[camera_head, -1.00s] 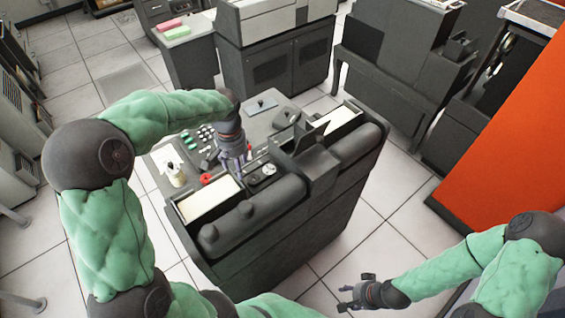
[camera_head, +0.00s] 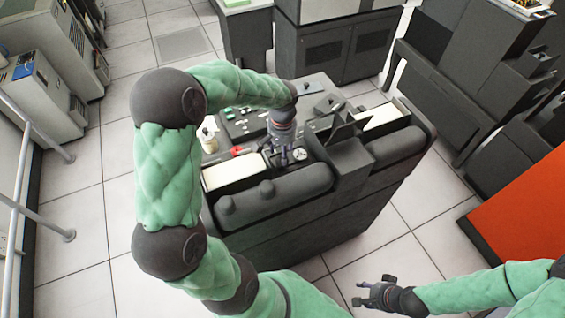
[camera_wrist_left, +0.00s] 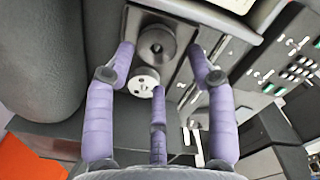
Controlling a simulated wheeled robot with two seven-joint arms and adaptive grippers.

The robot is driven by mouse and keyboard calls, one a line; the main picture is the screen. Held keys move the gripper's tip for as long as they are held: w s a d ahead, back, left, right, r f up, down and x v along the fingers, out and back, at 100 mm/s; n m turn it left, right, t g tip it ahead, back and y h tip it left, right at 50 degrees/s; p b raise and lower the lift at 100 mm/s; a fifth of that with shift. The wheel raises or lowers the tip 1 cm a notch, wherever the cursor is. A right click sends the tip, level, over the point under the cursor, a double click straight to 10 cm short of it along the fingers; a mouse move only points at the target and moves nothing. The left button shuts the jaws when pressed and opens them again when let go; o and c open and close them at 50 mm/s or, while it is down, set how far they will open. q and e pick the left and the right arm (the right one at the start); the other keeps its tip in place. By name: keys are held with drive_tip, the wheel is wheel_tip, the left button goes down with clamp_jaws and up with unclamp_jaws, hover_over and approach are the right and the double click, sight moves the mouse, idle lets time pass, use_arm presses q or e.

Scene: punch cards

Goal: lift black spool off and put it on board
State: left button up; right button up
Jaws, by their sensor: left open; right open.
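In the head view the left gripper (camera_head: 283,158) largely hides the spool. A flat grey-blue board (camera_head: 309,88) lies at the desk's back. My right gripper (camera_head: 362,292) is open and empty over the floor.
The desk machine (camera_head: 300,205) has pale card beds (camera_head: 230,173), rounded dark covers and a raised middle housing (camera_head: 343,160) right of the left gripper. A red ring (camera_head: 237,150) and a pale bottle (camera_head: 208,141) stand on the desktop. Dark cabinets stand behind.

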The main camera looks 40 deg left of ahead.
use_arm(q)
wheel_tip(320, 180, down, 4)
drive_tip(key=shift+w+f+b, duration=0.1)
drive_tip(key=shift+b, duration=0.35)
drive_tip(key=shift+d, duration=0.1)
drive_tip(key=c, duration=0.7)
drive_tip(key=shift+c, duration=0.2)
drive_tip(key=shift+r, duration=0.25)
